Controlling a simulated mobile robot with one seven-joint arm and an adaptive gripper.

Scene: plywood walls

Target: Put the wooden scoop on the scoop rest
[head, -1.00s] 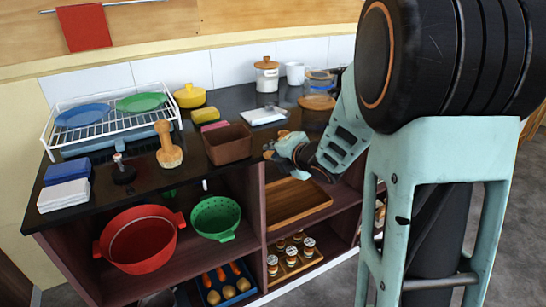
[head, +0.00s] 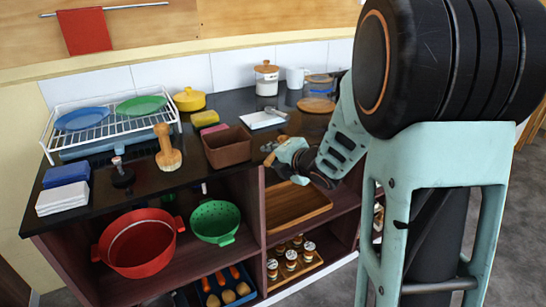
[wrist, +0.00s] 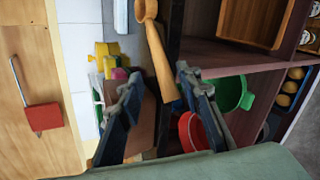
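The wooden scoop (wrist: 159,58) shows in the wrist view at the front edge of the dark counter, its bowl at the picture top and its handle pointing down between my fingers. In the head view only a small tan part (head: 268,147) shows; my gripper hides the rest. My gripper (wrist: 165,88) is open, its two fingers on either side of the handle's line; I cannot tell whether either touches it. It also shows in the head view (head: 284,152). A flat white slab (head: 258,123), apparently the scoop rest, lies behind it on the counter, with a grey object on it.
A brown box (head: 227,149) stands just left of my gripper. A wooden-handled brush (head: 167,150), dish rack (head: 73,137) and yellow pot (head: 189,99) are farther left. A lidded canister (head: 266,78) stands at the back. Shelves below hold a red colander (head: 139,243) and wooden tray (head: 296,206).

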